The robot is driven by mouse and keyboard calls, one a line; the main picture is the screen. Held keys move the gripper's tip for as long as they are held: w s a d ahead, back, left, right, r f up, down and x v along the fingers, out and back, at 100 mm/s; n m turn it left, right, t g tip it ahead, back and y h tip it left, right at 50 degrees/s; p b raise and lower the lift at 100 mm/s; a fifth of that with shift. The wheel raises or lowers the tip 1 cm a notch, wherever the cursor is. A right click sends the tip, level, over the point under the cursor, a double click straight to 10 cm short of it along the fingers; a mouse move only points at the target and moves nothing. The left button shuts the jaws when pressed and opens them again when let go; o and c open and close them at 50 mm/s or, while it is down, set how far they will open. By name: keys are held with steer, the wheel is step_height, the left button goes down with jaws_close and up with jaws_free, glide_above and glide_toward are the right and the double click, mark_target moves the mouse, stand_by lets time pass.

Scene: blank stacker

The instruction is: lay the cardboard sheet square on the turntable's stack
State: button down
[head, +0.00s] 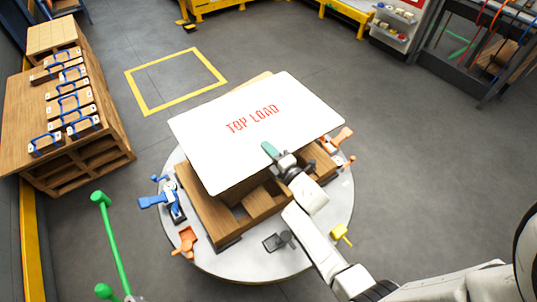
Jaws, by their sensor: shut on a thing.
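The cardboard sheet (230,150) is white with red "TOP LOAD" lettering and lies roughly flat over the stack in the head view. My gripper (279,157) is shut on its near edge, with one teal finger showing on top. The brown wooden stack (198,206) stands on the round grey turntable (300,262). The sheet hides most of the stack's top; a brown corner shows past its far edge.
Blue (160,200), orange (186,242) and yellow (341,234) clamp-like parts sit around the turntable's rim. A wooden bench (95,150) with blue-handled pieces is at left. Floor around a yellow square (177,79) is clear.

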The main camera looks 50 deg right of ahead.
steer(key=shift+f, duration=0.65)
steer(key=shift+f+b, duration=0.2)
steer(key=shift+b, duration=0.1)
steer(key=c, duration=1.2)
jaws_free()
steer(key=shift+o, duration=0.2)
steer(key=shift+r, duration=0.1)
